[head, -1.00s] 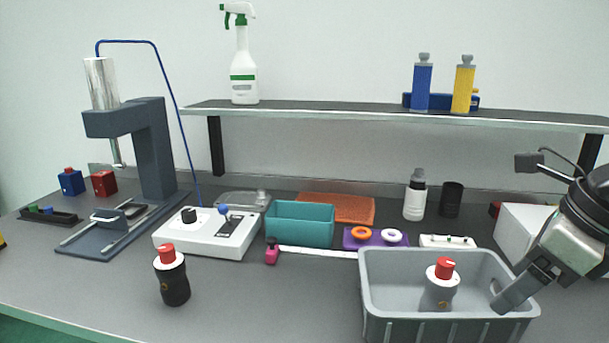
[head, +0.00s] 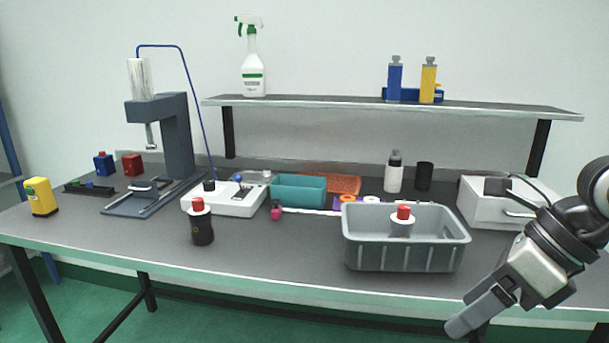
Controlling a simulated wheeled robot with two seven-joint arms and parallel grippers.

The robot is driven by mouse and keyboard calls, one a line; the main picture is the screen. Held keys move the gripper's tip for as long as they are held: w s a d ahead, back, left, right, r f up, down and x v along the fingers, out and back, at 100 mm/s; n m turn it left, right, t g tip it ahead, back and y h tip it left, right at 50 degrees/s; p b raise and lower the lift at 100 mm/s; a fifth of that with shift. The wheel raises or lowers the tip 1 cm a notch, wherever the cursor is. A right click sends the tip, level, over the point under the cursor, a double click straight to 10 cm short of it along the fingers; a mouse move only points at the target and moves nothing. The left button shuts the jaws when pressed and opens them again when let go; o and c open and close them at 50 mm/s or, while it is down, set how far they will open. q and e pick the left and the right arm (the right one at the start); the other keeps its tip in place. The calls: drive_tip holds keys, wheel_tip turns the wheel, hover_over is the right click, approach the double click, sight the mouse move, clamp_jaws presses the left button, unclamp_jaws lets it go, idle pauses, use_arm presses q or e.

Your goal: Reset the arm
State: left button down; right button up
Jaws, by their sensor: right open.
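My right arm comes in from the right edge. Its gripper (head: 468,318) points down and to the left, in front of the table's front edge and below the grey crate (head: 405,258). It is open, and I see nothing between its fingers. A bottle with a red cap (head: 403,222) stands upright in the crate, its lower part hidden by the crate wall. A second, dark bottle with a red cap (head: 202,225) stands on the table to the left. My left gripper is not in view.
The table (head: 290,245) has free room between the dark bottle and the crate. A press (head: 178,150), a white control box (head: 225,203), a teal bin (head: 298,190) and a white box (head: 485,200) stand farther back. A shelf (head: 330,106) runs above.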

drive_tip(key=s+a+r+m+t+y, duration=0.1)
drive_tip(key=s+a+m+y, duration=0.1)
drive_tip(key=a+m+y, duration=0.95)
drive_tip(key=w+d+f+m+t+h, duration=0.1)
drive_tip(key=w+f+m+t+h, duration=0.25)
drive_tip(key=f+m+t, duration=0.5)
drive_tip(key=w+d+f+m+t+h, duration=0.15)
drive_tip(key=f+m+t+h, duration=0.35)
drive_tip(key=m, duration=0.7)
drive_tip(key=s+f+m+g+h, duration=0.3)
drive_tip(key=s+f+m, duration=0.2)
drive_tip(key=f, duration=0.4)
drive_tip(key=s+f+m+g+h, duration=0.2)
drive_tip(key=s+f, duration=0.4)
drive_tip(key=f, duration=0.3)
drive_tip(key=m+g, duration=0.1)
drive_tip(key=m, duration=0.1)
drive_tip(key=shift+s+d+f+m+h, duration=0.2)
drive_tip(key=shift+s+d+m+h, duration=0.1)
drive_tip(key=shift+m+h, duration=0.1)
